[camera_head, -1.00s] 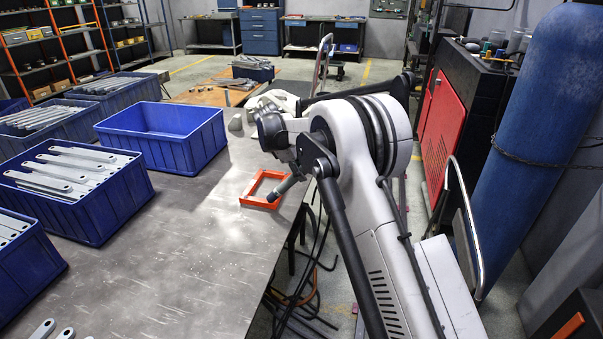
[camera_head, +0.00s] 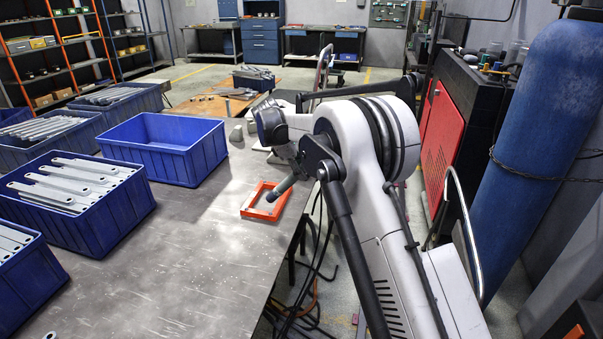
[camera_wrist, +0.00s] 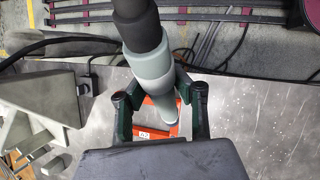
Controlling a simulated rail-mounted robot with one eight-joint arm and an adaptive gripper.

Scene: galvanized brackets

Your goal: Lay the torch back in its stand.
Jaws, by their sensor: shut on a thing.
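The torch (camera_wrist: 150,62), a grey-green cylinder with a dark collar, runs between the two dark green fingers of my gripper (camera_wrist: 161,92) in the wrist view. My gripper is shut on it. In the head view the torch (camera_head: 284,187) slants down to the left, its lower end over the orange rectangular frame (camera_head: 250,202), which appears to be the stand. The wrist view shows the orange frame (camera_wrist: 150,135) beyond the torch, partly covered by it and the gripper. I cannot tell whether the torch touches the frame. My gripper is mostly hidden by my arm in the head view.
The frame lies near the right edge of the grey metal table (camera_head: 165,265). An empty blue crate (camera_head: 170,165) stands behind to the left; a blue crate of brackets (camera_head: 105,225) is nearer. The table's middle is clear.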

